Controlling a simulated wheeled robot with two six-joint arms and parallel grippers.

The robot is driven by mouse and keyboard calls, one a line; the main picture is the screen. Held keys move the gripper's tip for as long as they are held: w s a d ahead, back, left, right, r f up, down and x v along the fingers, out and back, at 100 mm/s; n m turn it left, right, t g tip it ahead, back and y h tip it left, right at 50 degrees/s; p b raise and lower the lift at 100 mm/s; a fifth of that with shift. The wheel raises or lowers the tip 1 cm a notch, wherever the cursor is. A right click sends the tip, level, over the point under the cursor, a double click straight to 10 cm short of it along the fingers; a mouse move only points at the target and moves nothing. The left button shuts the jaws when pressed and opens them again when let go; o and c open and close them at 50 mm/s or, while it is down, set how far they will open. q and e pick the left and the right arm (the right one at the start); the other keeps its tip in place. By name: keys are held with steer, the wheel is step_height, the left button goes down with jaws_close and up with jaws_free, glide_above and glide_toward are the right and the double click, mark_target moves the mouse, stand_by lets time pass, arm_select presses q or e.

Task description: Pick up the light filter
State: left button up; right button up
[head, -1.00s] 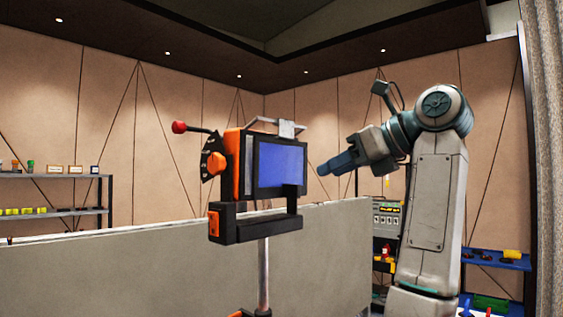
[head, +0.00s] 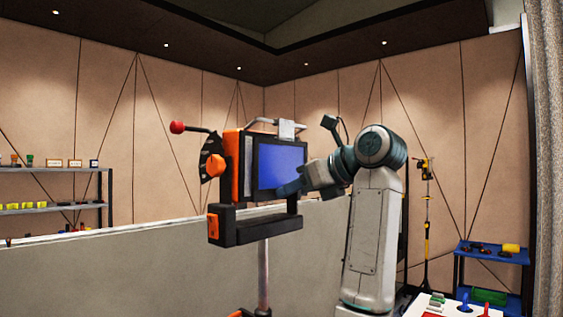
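A black and orange device stands on a pole left of centre in the head view. Its front carries a blue rectangular panel (head: 279,164) in a black frame; I cannot tell for sure whether this is the light filter.
The device has a lever with a red knob (head: 177,127) sticking out left. A low grey wall (head: 130,275) runs behind it. A shelf (head: 50,171) with small items stands at left, a blue rack (head: 492,252) at right, and a white table (head: 428,300) lower right.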

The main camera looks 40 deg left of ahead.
arm_select(q)
steer(key=shift+d, duration=0.2)
steer(key=c, duration=0.4)
steer(key=shift+d, duration=0.1)
steer(key=c, duration=0.4)
jaws_close()
steer(key=shift+r, duration=0.25)
